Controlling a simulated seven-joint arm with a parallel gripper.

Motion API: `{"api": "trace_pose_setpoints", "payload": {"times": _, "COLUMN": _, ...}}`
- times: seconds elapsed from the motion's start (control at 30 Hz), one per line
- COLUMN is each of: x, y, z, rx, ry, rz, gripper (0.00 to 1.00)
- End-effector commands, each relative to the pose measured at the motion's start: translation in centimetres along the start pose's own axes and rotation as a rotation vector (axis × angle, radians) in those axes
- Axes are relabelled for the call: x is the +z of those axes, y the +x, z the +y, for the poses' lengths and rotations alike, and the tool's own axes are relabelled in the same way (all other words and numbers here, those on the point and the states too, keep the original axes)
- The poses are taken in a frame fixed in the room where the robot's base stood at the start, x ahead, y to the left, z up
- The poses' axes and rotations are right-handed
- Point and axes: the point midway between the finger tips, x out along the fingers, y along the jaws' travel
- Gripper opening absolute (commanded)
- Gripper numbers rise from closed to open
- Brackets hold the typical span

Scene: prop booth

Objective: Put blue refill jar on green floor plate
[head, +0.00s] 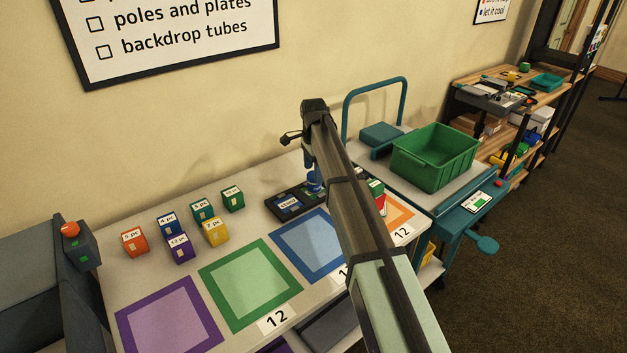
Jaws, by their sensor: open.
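A small blue jar-like object (315,187), which looks like the blue refill jar, stands at the dark tray (286,207) at the back of the white table. My gripper (310,172) is open and points down right over this blue object. Its fingertips are small and partly hidden, so I cannot tell whether they touch or surround it. The green floor plate (249,284) is a green-bordered square with a pale middle, lying flat at the front left of the blue square. Nothing stands on it.
Purple (169,319) and blue (309,245) squares flank the green one. Several small coloured boxes (180,247) stand behind them. An orange square (400,215) and a red item (381,205) are partly behind my arm. A trolley with a green crate (435,158) is at right.

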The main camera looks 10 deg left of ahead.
Motion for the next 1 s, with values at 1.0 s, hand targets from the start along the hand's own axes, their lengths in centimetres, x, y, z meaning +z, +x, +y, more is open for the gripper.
{"api": "trace_pose_setpoints", "payload": {"times": 1.0, "x": -1.9, "y": -6.2, "z": -0.7, "rx": -0.051, "ry": -0.007, "rz": 0.032, "gripper": 0.81}}
